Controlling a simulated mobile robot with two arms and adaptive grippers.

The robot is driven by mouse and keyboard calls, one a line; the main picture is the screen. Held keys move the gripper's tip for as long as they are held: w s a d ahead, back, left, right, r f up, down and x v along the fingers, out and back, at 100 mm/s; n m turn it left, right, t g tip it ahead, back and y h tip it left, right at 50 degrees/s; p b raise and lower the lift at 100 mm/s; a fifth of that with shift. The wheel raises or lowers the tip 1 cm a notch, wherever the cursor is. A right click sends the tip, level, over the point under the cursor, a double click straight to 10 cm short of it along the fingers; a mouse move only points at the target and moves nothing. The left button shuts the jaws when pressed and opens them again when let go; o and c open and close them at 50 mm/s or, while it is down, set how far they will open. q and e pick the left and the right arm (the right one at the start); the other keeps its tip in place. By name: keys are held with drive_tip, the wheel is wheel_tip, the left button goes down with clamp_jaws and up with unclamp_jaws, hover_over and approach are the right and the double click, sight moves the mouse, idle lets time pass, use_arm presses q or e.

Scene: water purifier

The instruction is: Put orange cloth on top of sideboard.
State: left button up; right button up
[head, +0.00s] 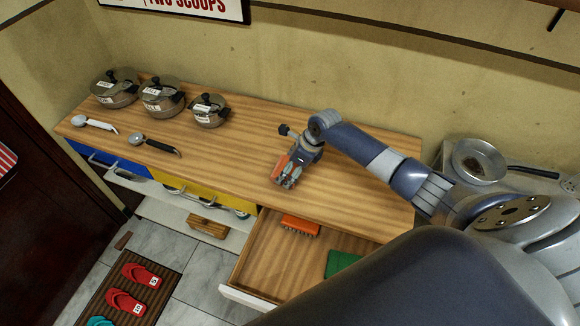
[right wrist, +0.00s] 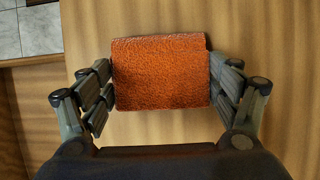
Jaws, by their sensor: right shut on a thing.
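The orange cloth (right wrist: 160,73) is a small folded textured piece between the two fingers of my right gripper (right wrist: 162,98) in the right wrist view. The fingers press on its left and right edges. In the head view my right gripper (head: 288,175) is over the front part of the wooden sideboard (head: 235,160), and a bit of the orange cloth (head: 281,165) shows at its side. I cannot tell whether the cloth touches the top. My left gripper is not in view.
Several lidded pots, among them one pot (head: 209,111), and two ladles, one black-handled (head: 154,144), stand on the left of the sideboard top. An open drawer (head: 262,262) below holds an orange brush (head: 300,225) and a green item (head: 342,263). The top's middle is clear.

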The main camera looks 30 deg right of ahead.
drive_tip(key=o, duration=1.1)
drive_tip(key=shift+f, duration=0.1)
drive_tip(key=v, duration=1.2)
